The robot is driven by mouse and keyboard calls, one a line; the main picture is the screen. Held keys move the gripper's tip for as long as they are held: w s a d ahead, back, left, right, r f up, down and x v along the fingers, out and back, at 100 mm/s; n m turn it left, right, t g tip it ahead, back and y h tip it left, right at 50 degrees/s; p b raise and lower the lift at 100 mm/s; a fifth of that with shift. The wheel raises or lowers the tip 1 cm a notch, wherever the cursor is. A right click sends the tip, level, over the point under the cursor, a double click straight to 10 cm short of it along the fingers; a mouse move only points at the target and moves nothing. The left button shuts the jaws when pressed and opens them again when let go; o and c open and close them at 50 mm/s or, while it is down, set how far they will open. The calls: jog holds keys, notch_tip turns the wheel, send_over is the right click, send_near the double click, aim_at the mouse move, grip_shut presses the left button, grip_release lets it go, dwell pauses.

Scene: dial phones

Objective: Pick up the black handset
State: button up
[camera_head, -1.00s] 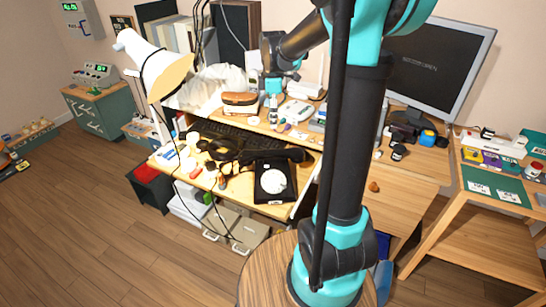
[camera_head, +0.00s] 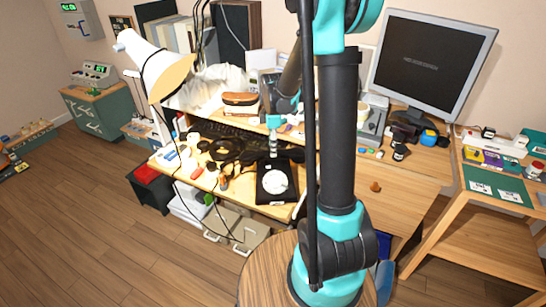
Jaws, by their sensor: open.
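A black dial phone (camera_head: 264,193) with a round white dial stands on the front right part of the cluttered desk. Its black handset (camera_head: 293,155) lies across the back of the phone, dark against the dark things around it, and is partly hidden by my gripper. My gripper (camera_head: 273,153) points down over the handset, and its fingertips are at or just above it. I cannot tell whether they touch. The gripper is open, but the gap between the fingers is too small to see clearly.
A white desk lamp (camera_head: 155,70) leans over the desk's left side. A dark keyboard (camera_head: 215,133) and several small items crowd the desk left of the phone. A burger-like object (camera_head: 240,103) sits on the shelf behind. A monitor (camera_head: 433,62) stands to the right.

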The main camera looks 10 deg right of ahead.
notch_tip(320, 180, down, 4)
jog(key=shift+s+f, duration=0.1)
jog(key=shift+s, duration=0.05)
